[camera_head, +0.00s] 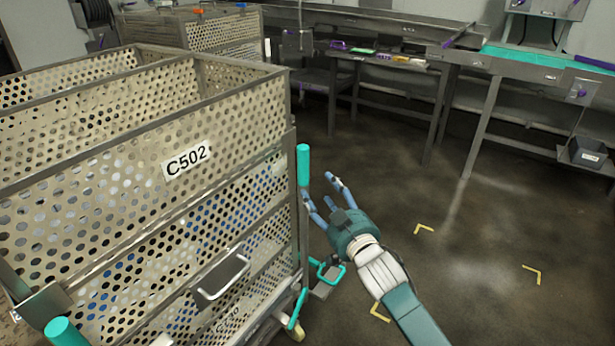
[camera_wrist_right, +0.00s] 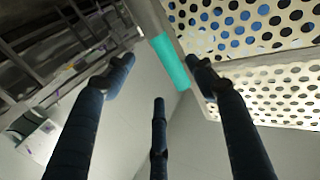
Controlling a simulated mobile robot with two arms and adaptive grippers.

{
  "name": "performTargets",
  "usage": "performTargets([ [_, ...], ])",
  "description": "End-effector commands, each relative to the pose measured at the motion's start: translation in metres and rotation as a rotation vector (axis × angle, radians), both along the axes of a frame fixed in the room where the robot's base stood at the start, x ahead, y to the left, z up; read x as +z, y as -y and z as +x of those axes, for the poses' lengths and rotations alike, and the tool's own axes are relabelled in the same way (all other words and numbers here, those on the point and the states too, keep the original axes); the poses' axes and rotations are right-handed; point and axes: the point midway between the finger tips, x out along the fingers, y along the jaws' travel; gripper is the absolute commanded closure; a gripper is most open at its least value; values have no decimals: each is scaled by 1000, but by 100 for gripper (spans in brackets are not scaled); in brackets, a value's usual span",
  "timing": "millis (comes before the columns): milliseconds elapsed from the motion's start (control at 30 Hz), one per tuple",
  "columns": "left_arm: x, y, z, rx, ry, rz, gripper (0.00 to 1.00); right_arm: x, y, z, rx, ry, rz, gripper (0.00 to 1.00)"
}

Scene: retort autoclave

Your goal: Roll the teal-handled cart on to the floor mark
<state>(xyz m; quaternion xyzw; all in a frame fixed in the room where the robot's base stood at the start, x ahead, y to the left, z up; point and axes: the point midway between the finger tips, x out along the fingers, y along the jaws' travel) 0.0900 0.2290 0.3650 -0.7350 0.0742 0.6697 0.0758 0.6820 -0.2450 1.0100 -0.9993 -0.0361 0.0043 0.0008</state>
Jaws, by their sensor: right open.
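The cart (camera_head: 140,205) is a perforated metal basket cart labelled C502, filling the left of the head view. One upright teal handle (camera_head: 303,165) stands at its right corner; another teal handle (camera_head: 67,333) shows at the lower left edge. My right gripper (camera_head: 322,190) is open beside the right handle, with its fingers pointing toward it. In the right wrist view the teal handle (camera_wrist_right: 170,62) lies beyond and between the open fingertips (camera_wrist_right: 160,72); contact cannot be told. The floor mark (camera_head: 424,229) shows as yellow corner pieces right of the cart. My left gripper is not visible.
Another perforated cart (camera_head: 225,35) stands behind. Metal tables (camera_head: 400,68) line the back, and a bench with a teal top (camera_head: 545,58) stands at right. A grey bin (camera_head: 587,152) sits at the right edge. The floor around the yellow corners is clear.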

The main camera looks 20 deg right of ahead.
Motion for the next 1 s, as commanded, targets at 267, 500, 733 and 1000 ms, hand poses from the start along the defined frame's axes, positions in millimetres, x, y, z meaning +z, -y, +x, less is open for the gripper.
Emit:
performTargets([
  [267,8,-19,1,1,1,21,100,9,-3,38,1,12,2,44],
  [500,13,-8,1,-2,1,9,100,8,-7,82,1,10,2,44],
  [733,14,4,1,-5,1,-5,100,7,-8,103,1,11,2,44],
  [1000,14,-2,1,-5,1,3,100,5,-8,106,2,9,2,44],
])
